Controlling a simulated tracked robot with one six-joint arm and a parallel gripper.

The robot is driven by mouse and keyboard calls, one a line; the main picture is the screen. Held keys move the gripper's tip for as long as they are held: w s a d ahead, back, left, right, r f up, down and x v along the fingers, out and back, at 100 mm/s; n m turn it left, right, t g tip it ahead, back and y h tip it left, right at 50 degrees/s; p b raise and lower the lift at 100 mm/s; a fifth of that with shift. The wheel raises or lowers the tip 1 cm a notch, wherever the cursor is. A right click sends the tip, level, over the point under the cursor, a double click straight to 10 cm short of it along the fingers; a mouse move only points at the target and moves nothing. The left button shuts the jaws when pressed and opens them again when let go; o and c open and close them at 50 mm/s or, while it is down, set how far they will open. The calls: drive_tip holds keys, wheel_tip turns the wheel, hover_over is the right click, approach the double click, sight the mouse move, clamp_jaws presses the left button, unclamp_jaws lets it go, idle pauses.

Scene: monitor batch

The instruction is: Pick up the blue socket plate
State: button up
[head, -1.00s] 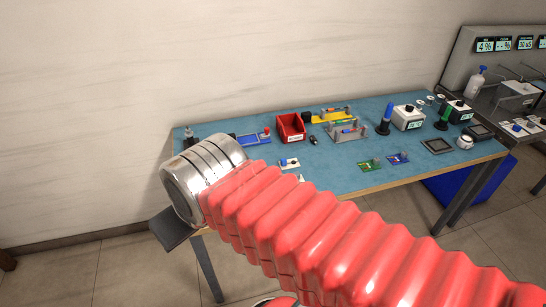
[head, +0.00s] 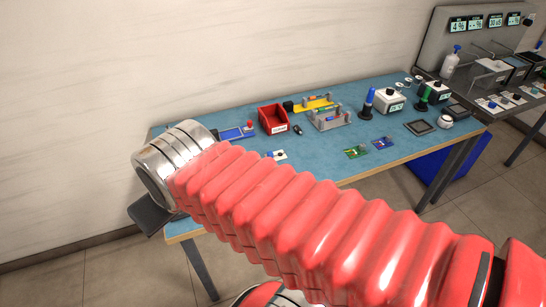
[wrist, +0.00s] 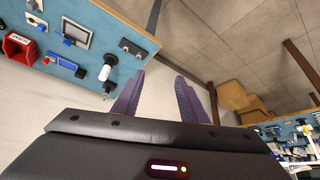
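A flat blue plate with a grey part and a red knob lies near the table's back left in the head view (head: 236,133); it is the likeliest blue socket plate, though its sockets are too small to make out. A similar blue piece with a red end shows at the upper left in the wrist view (wrist: 62,63). My gripper (wrist: 160,78) has two purple fingers standing apart with nothing between them. They point past the table edge, with the blue piece off to their left. In the head view my red-sleeved arm hides part of the table's left front.
The blue-topped table (head: 325,160) also holds a red bin (head: 272,121), a grey fixture (head: 328,120), small green (head: 355,152) and blue (head: 382,143) boards and a white box (head: 390,101). A grey bench (head: 515,100) stands at the right. Cardboard boxes (wrist: 238,95) show in the wrist view.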

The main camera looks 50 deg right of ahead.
drive_tip(key=w+d+f+m+t+h, duration=0.15)
drive_tip(key=w+d+f, duration=0.3)
drive_tip(key=d, duration=0.75)
drive_tip(key=w+d+f+m+h, duration=0.25)
drive_tip(key=w+d, duration=0.25)
drive_tip(key=d, duration=0.8)
drive_tip(key=s+d+f+m+t+h, duration=0.1)
drive_tip(key=s+d+f, duration=0.3)
drive_tip(key=d+f, duration=0.3)
drive_tip(key=s+d+f+t, duration=0.2)
drive_tip(key=s+d+f, duration=0.2)
drive_tip(key=d+f, duration=0.3)
drive_tip(key=d, duration=0.2)
drive_tip(key=shift+d+f+m+h, duration=0.3)
drive_tip(key=shift+m+h, duration=0.1)
approach(270, 154)
drive_tip(key=shift+d+x, duration=0.15)
drive_tip(key=shift+x, duration=0.8)
drive_tip(key=shift+d+x, duration=0.15)
drive_tip(key=shift+x, duration=0.8)
drive_tip(key=shift+s, duration=0.15)
